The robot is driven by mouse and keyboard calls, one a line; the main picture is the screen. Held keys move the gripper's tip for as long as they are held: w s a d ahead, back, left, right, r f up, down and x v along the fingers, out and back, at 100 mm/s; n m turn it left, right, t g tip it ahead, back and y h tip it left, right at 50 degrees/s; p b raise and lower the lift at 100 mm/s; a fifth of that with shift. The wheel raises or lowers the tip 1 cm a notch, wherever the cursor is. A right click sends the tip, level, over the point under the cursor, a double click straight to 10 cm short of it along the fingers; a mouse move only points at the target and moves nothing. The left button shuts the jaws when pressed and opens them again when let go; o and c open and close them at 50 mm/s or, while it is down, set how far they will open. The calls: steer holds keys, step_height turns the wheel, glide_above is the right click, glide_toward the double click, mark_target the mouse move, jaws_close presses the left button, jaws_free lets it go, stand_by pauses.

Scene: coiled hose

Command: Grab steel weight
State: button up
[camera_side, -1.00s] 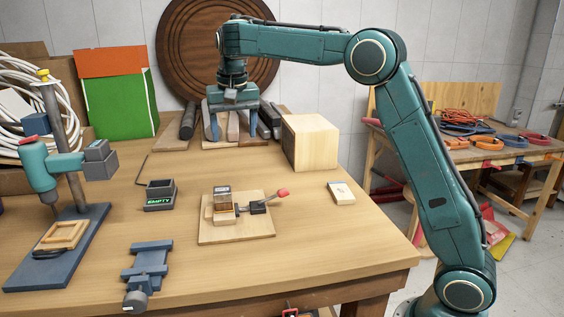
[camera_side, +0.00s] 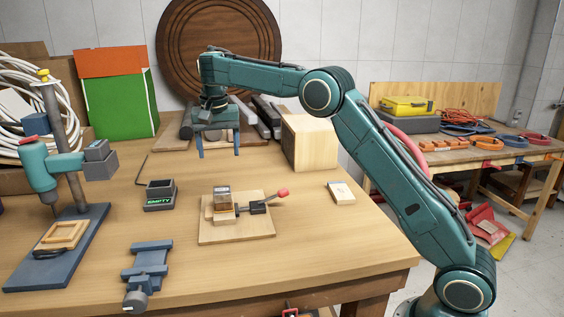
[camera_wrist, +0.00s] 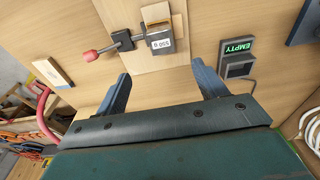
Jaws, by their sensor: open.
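The steel weight (camera_side: 222,195) is a small grey block in the toggle-clamp fixture (camera_side: 252,229) on a wooden board mid-table. In the wrist view the weight (camera_wrist: 160,44) shows a white label that appears to read 550 g, beside the clamp's red-tipped handle (camera_wrist: 91,55). My gripper (camera_side: 219,153) is open and empty, behind and above the fixture in the side view. In the wrist view its two blue fingers (camera_wrist: 161,72) are spread apart, with the weight beyond their tips and between them sideways.
A dark tray with a green EMPTY display (camera_side: 160,195) stands left of the fixture. A drill press (camera_side: 70,175) is at the left, a blue vise (camera_side: 150,262) in front. A wooden block (camera_side: 309,142) stands behind, a small wooden piece (camera_side: 341,192) at right. Bare tabletop surrounds the fixture.

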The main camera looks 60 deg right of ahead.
glide_above(222, 190)
steer(key=shift+s+a+f, duration=0.1)
steer(key=shift+f, duration=1.9)
steer(key=shift+s+a+f, duration=0.1)
steer(key=shift+f, duration=1.9)
steer(key=shift+w+d+f, duration=0.1)
steer(key=shift+w+f, duration=0.05)
steer(key=shift+f, duration=1.15)
steer(key=shift+w+d+f, duration=0.1)
steer(key=shift+f, duration=1.2)
steer(key=shift+r, duration=0.1)
steer(key=c, duration=1.5)
steer(key=shift+r, duration=5.05)
